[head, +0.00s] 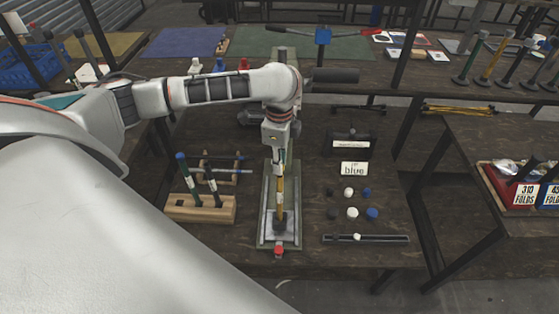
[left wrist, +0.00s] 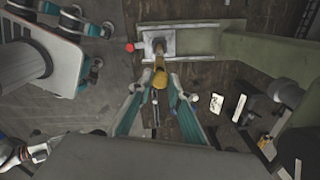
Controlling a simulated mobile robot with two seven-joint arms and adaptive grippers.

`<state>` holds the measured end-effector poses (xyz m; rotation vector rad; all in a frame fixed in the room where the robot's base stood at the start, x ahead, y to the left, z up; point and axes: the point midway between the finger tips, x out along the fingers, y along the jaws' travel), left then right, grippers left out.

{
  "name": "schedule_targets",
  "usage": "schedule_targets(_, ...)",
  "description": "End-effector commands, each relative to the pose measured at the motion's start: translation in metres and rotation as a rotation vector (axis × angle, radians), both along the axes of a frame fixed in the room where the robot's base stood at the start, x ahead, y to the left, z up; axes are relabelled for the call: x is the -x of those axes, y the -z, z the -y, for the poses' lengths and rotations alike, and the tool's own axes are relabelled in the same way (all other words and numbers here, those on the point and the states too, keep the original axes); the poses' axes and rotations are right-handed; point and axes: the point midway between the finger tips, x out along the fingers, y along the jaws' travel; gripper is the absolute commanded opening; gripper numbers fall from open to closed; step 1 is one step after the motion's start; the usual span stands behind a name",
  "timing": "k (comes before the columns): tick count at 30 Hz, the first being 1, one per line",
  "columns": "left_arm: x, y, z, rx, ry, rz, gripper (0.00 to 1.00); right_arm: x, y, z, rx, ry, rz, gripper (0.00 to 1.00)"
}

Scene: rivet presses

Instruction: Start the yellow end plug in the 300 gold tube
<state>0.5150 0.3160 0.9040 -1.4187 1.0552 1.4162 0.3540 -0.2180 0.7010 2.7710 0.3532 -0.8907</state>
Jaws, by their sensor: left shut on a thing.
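The gold tube (head: 280,192) stands upright in a dark socket (head: 280,222) on the pale plate of the press in the head view. In the left wrist view the gold tube (left wrist: 159,62) runs away from the camera toward that plate. My left gripper (head: 281,160) points down at the tube's top. Its teal-backed fingers are shut on a yellow piece, which appears to be the yellow end plug (left wrist: 160,79), in line with the tube. The fingers hide the joint, so I cannot tell whether the plug touches or enters the tube. My right gripper is not seen.
A wooden rack (head: 200,208) with green and dark tubes stands left of the press. A red knob (head: 278,250) is at the press's front.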

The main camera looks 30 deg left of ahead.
Motion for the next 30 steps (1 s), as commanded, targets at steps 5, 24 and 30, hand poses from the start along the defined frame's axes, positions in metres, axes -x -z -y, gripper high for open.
schedule_targets(5, 0.0, 0.004, 0.0, 0.0, 0.0, -0.001, 0.1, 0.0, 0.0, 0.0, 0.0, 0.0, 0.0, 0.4)
schedule_targets(24, 0.001, 0.019, 0.0, 0.001, 0.001, -0.002, 0.1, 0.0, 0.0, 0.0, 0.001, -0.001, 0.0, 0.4)
schedule_targets(30, 0.001, 0.018, 0.0, 0.0, 0.001, -0.001, 0.38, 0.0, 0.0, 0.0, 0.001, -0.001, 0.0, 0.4)
